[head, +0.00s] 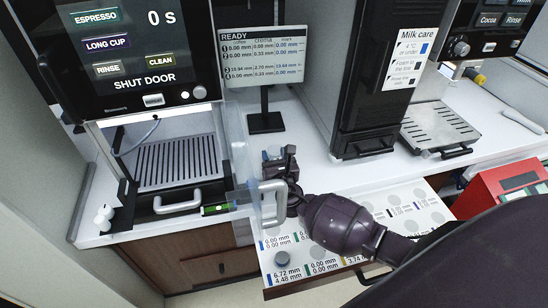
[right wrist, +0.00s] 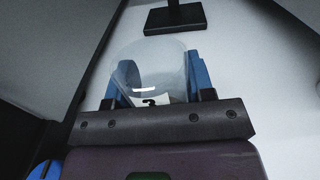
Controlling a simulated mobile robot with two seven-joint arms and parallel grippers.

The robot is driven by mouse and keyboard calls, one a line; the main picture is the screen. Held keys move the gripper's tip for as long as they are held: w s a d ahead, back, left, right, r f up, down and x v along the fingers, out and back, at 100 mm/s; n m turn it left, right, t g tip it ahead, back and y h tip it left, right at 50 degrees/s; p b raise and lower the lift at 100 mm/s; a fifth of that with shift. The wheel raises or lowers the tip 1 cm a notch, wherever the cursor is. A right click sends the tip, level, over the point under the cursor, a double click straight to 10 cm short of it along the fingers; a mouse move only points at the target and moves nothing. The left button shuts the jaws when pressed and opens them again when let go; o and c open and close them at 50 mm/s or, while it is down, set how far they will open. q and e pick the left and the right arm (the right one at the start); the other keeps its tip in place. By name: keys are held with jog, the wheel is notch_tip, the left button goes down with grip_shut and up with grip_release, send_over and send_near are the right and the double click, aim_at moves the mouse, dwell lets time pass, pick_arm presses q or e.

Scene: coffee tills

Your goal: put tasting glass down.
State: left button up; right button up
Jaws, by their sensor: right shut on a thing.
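My right gripper (head: 272,157) is over the white counter (head: 310,168), just right of the machine's open clear door. In the right wrist view its two blue fingers (right wrist: 153,88) are shut on a clear tasting glass (right wrist: 150,62), one finger on each side. The glass's round rim and wall show above the fingers, with white counter behind. I cannot tell whether its base touches the counter. In the head view the glass is hard to make out behind the gripper. My left gripper is not in view.
The open clear door (head: 240,165) with its handle stands close left of my right arm. A display stand (head: 266,123) and a black milk unit (head: 365,70) stand behind.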

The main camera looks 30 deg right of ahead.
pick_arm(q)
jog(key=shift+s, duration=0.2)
pick_arm(e)
jog(key=shift+r, duration=0.1)
jog(key=o, duration=0.9)
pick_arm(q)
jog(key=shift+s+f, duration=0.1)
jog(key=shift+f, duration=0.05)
pick_arm(e)
jog(key=shift+s+a, duration=0.1)
jog(key=shift+s, duration=0.35)
jog(key=v, duration=1)
jog(key=shift+p, duration=0.35)
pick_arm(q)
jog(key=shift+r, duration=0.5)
pick_arm(e)
jog(key=shift+s+a, duration=0.15)
jog(key=shift+s, duration=0.45)
